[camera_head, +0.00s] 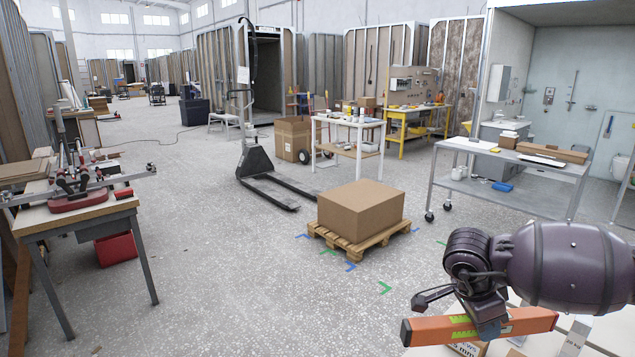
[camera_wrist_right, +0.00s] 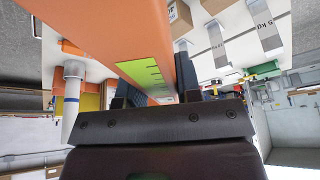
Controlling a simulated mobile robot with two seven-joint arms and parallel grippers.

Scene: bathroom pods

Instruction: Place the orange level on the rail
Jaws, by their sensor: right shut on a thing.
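The orange level (camera_head: 425,331) is a long box bar with yellow-green windows, at the lower right of the head view. My right gripper (camera_head: 490,326) is shut on it near its middle and holds it roughly level, over a white surface. In the right wrist view the level (camera_wrist_right: 115,35) runs up from between the gripper's fingers (camera_wrist_right: 150,92), with a green marked window beside them. I cannot pick out the rail for certain in either view. My left gripper is not in view.
Below the level, a white tabletop (camera_head: 440,351) carries labelled items, partly hidden. A cardboard box (camera_head: 360,206) on a pallet (camera_head: 350,243) stands mid-floor, with a grey wheeled table (camera_head: 470,187) to its right. A workbench (camera_head: 70,214) with a clamped tool is at left.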

